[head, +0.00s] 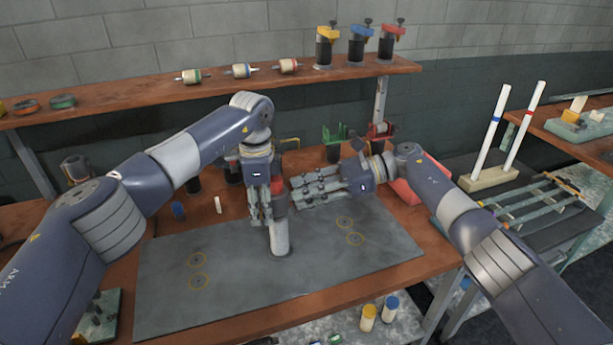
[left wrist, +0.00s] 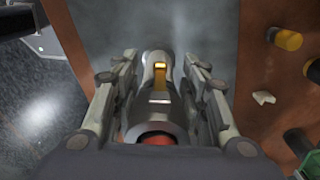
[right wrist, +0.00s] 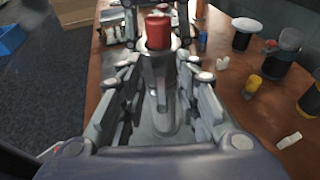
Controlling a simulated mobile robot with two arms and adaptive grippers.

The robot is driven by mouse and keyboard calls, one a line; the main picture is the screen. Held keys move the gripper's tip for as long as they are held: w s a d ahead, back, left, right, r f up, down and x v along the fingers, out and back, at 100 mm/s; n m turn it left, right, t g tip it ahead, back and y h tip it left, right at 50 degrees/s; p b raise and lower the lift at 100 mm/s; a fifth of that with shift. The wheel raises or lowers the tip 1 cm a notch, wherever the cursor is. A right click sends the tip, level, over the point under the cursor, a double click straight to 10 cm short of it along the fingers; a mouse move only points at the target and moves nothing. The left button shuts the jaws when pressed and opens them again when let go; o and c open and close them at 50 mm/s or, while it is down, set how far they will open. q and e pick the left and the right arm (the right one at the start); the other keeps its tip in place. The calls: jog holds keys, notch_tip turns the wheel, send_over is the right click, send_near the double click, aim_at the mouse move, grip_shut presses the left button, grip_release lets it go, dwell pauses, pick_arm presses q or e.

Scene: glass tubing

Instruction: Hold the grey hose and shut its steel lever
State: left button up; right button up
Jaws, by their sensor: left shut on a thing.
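The grey hose (head: 279,238) stands upright on the dark mat, with a red top (head: 278,185). My left gripper (head: 262,218) points down and is shut on the hose. In the left wrist view its fingers lie along both sides of the hose (left wrist: 153,118). A narrow strip with a yellow part (left wrist: 160,68), perhaps the lever, shows on the hose there. My right gripper (head: 296,190) comes in from the right, open, with its fingers pointing at the hose.
The dark mat (head: 210,305) has yellow circles and is otherwise mostly clear. Small bottles and a white block (head: 218,204) stand behind it. A shelf (head: 150,97) with spools and clamps runs along the back. A rack with two white tubes (head: 490,140) is at right.

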jog(key=shift+r, duration=2.2)
grip_shut()
jog(key=s+d+r+n+t+h, duration=0.15)
jog(key=d+n+h, duration=0.3)
jog(key=n, duration=0.55)
jog(key=s+d+n+t+h, duration=0.1)
jog(key=d+n+t+h, duration=0.3)
jog(key=n, duration=0.5)
jog(key=s+a+x, duration=0.2)
jog(key=x, duration=1)
jog(key=shift+a+g, duration=0.2)
jog(key=shift+g, duration=0.15)
